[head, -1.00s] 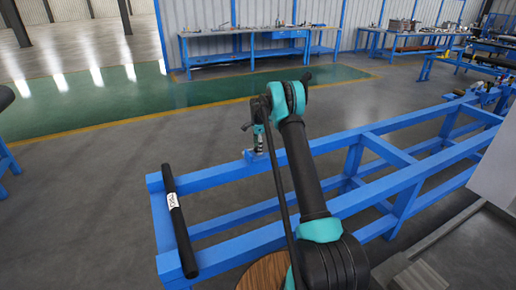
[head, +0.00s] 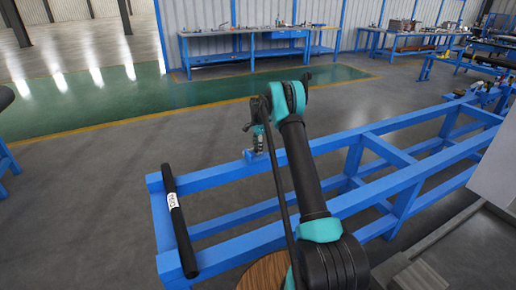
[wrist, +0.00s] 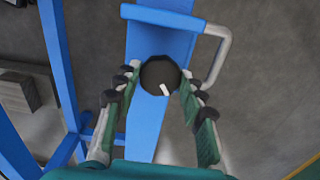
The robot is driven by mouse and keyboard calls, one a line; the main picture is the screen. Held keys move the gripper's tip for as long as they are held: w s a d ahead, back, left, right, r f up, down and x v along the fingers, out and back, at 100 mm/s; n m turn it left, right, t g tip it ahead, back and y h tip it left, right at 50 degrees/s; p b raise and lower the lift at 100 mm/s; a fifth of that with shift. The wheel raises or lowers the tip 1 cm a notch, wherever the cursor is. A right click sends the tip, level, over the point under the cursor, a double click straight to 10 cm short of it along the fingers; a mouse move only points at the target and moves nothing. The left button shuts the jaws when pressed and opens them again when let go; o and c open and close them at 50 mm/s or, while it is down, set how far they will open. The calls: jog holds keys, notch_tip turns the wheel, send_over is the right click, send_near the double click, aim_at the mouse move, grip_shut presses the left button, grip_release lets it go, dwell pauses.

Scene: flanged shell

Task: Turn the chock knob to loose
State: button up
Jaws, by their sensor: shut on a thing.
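The chock knob (wrist: 153,72) is a round black knob with a white pointer mark on its lower edge, seen in the wrist view on a blue beam (wrist: 147,120). My gripper (wrist: 159,79) has its two fingers on either side of the knob and is shut on it. No marking for loose or tight can be read. In the head view my gripper (head: 257,143) points down at the far blue rail, and the knob cannot be made out there.
A grey bent handle (wrist: 222,45) stands beside the knob on the right. A black bar with a white label (head: 180,225) lies across the left end of the blue frame (head: 225,172). Workbenches (head: 245,53) stand far behind, with open floor between.

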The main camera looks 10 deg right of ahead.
jog(key=n, duration=1.2)
jog(key=shift+n, duration=0.3)
jog(key=n, duration=1.1)
jog(key=shift+n, duration=0.3)
jog(key=o, duration=1.2)
jog(key=shift+c, duration=0.2)
